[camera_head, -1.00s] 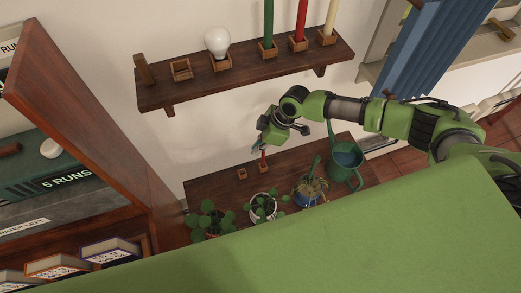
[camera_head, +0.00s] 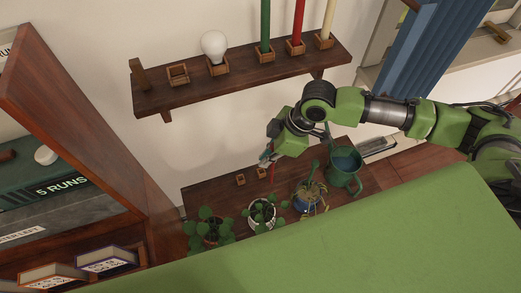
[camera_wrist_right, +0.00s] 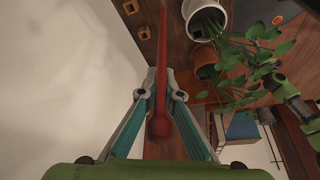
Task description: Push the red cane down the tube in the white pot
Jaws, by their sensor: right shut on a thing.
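My right gripper (camera_head: 267,158) is shut on the red cane (camera_head: 271,176) over the low shelf. In the right wrist view the cane (camera_wrist_right: 161,75) runs between the teal fingers (camera_wrist_right: 158,95), with a round knob near the palm and its shaft pointing away. The white pot (camera_head: 251,218) holds a leafy plant and stands on the low shelf, below the cane in the head view. It shows at the top of the right wrist view (camera_wrist_right: 191,12), beside the cane and apart from it. My left gripper is not in view.
Two small wooden sockets (camera_head: 240,180) sit left of the cane.

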